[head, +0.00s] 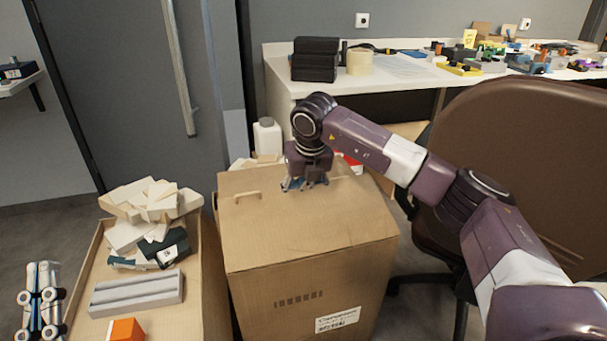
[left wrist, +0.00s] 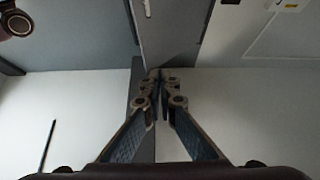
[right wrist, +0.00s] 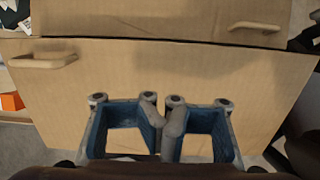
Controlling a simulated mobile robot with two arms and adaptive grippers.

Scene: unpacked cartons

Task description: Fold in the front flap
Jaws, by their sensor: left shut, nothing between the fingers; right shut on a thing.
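The brown carton (head: 307,285) stands in the middle of the head view. Its front flap (head: 300,235) lies folded in, about level over the top. The flap also fills much of the right wrist view (right wrist: 215,75). My right gripper (head: 307,185) is over the back part of this flap, fingers down and shut. In the right wrist view its fingertips (right wrist: 165,115) meet against the flap; the exact grip spot is hidden. My left gripper (head: 42,270) is at the far left, away from the carton. Its fingers (left wrist: 160,80) are shut and empty.
A handle (head: 248,196) shows at the flap's left, another (right wrist: 255,27) on the panel behind. A tray (head: 210,280) with blocks and an orange cube (head: 126,330) stands left. A brown chair (head: 510,160) stands right. A white bench (head: 390,75) is behind.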

